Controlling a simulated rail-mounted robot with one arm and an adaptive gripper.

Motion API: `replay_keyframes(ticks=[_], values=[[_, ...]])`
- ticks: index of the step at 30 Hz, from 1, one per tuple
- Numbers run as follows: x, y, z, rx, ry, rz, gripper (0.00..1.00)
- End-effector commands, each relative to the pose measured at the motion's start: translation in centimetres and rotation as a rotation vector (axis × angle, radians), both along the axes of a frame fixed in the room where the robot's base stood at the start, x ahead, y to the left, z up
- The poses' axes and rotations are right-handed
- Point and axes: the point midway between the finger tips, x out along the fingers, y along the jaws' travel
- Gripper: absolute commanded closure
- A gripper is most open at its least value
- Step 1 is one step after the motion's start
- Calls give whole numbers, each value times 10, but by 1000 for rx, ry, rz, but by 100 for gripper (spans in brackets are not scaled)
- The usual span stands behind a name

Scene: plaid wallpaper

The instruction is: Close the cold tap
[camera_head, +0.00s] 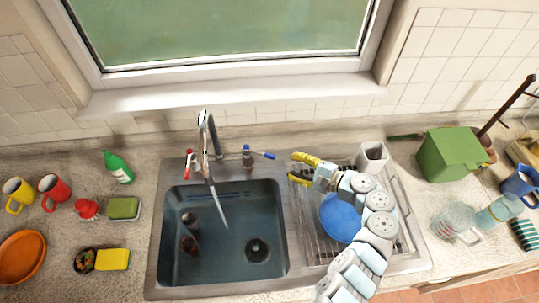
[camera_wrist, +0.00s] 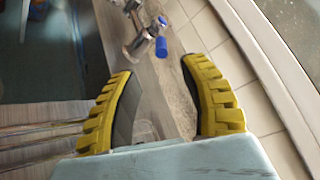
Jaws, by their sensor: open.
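The cold tap (camera_head: 248,160) has a blue handle (camera_head: 263,155) and stands behind the sink, right of the spout (camera_head: 207,135). Its handle points right, toward my gripper. A pale stream that looks like running water falls from the spout into the sink. The red-handled tap (camera_head: 189,163) is on the left. My gripper (camera_head: 300,168) is open and empty, with yellow fingers, over the drainer just right of the blue handle. In the wrist view the blue handle (camera_wrist: 161,46) lies ahead, between the lines of the open fingers (camera_wrist: 160,71), apart from them.
The dark sink basin (camera_head: 283,255) holds brown items. A blue plate (camera_head: 340,217) and white cup (camera_head: 371,157) are on the drying rack beside my arm. A green box (camera_head: 450,153) is farther right. The tiled wall and window sill (camera_head: 235,98) are behind the taps.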

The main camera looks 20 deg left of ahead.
Motion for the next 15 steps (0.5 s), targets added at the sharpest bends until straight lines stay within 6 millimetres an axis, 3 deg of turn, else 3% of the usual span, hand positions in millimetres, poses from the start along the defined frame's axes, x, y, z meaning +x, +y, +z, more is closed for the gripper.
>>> replay_keyframes(ticks=[9, 15], values=[[12, 55, -11, 0, -2, 1, 56], [18, 78, -17, -2, -4, -1, 56]])
